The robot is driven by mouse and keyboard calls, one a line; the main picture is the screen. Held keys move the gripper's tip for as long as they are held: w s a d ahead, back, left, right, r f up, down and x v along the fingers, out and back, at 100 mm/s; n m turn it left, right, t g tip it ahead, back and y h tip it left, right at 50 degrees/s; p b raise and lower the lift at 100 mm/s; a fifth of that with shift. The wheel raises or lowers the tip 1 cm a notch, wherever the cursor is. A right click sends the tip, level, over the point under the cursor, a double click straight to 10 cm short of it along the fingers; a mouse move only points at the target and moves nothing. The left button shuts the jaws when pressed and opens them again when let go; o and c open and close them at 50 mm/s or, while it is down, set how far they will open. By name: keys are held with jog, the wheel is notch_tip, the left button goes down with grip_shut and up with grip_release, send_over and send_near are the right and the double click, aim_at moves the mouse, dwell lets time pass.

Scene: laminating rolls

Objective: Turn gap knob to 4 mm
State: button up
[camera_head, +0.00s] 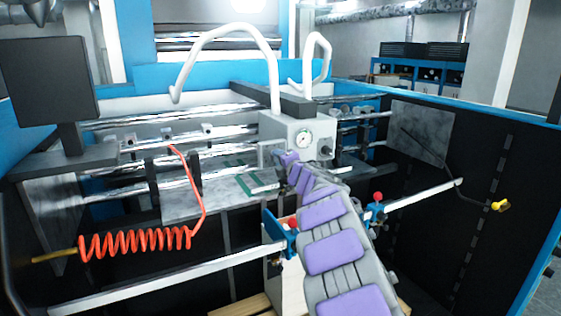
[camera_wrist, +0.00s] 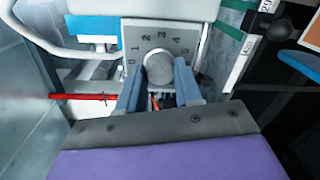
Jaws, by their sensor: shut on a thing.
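The gap knob (camera_wrist: 158,66) is a round grey knob on a grey dial plate (camera_wrist: 180,32) marked 0 to 5, in the upper middle of the wrist view. My gripper (camera_wrist: 159,74) has its two blue-grey fingers on the left and right sides of the knob, shut on it. I cannot make out a pointer mark on the knob, so its setting is unclear. In the head view my purple-padded arm reaches to the machine's middle, and its end (camera_head: 283,157) hides the knob.
A white box with a round gauge (camera_head: 303,139) stands just beyond my arm's end. A coiled orange hose (camera_head: 135,244) hangs at left. White rails with red-topped clamps (camera_head: 377,197) flank my arm.

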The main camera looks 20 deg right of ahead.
jog(key=o, duration=1)
jog(key=shift+w+f, duration=0.1)
jog(key=shift+f, duration=0.25)
jog(key=shift+o, duration=0.2)
jog(key=shift+r, duration=0.15)
jog(key=shift+s, duration=0.25)
jog(key=s, duration=1.7)
jog(key=shift+r+p, duration=0.35)
jog(key=shift+r, duration=0.1)
jog(key=shift+d, duration=0.1)
